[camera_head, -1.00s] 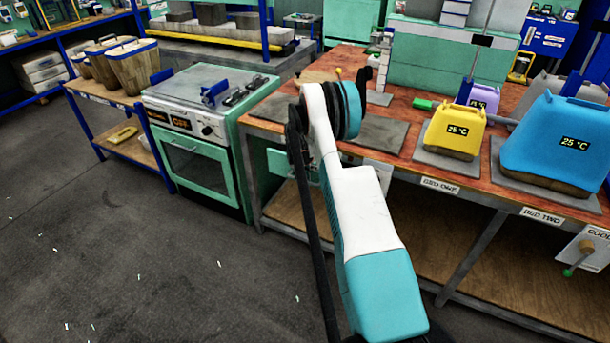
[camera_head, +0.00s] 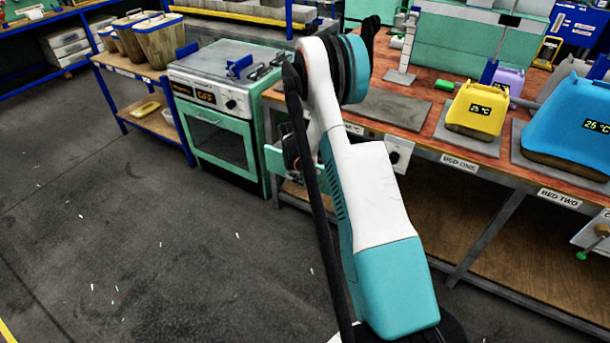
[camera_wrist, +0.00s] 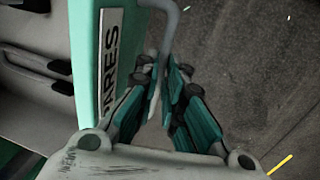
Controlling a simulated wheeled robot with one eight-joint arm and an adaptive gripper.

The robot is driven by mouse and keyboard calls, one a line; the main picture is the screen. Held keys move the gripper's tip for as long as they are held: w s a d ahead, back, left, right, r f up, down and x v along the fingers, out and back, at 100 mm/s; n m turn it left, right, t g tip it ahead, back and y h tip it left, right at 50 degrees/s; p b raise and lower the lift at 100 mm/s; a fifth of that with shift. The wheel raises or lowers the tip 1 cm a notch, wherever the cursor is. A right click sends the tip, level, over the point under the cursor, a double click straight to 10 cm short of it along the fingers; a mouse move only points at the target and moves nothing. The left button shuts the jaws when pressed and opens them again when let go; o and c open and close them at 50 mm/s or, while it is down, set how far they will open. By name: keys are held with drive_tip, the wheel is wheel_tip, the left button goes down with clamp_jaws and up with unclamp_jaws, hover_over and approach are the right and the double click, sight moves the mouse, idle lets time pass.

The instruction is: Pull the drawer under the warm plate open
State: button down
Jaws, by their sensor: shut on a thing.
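The drawer's green front (camera_wrist: 95,60) with a label reading "...PARES" fills the left of the wrist view. Its grey bar handle (camera_wrist: 165,25) runs between the fingers of my gripper (camera_wrist: 160,85), which is shut on it. The drawer stands pulled out: its grey inside (camera_wrist: 30,95) shows behind the front, with dark items at its side. In the head view the drawer front (camera_head: 273,160) juts out below the bench edge, partly hidden by my arm. A flat grey plate (camera_head: 395,108) lies on the bench above; I cannot tell whether it is the warm plate.
A green oven (camera_head: 222,140) stands left of the drawer, close to it. The wooden bench (camera_head: 440,100) carries a yellow container (camera_head: 476,108) and a blue container (camera_head: 570,120) on the right. The dark floor (camera_head: 130,220) in front is open.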

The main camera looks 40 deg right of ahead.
drive_tip(key=shift+a, duration=0.2)
drive_tip(key=c, duration=1.7)
unclamp_jaws()
drive_tip(key=shift+r, duration=0.15)
drive_tip(key=r, duration=0.3)
drive_tip(key=a+r, duration=0.1)
drive_tip(key=r, duration=0.3)
drive_tip(key=s+a+r, duration=0.1)
drive_tip(key=r, duration=0.3)
drive_tip(key=shift+r, duration=0.25)
drive_tip(key=shift+a, duration=0.1)
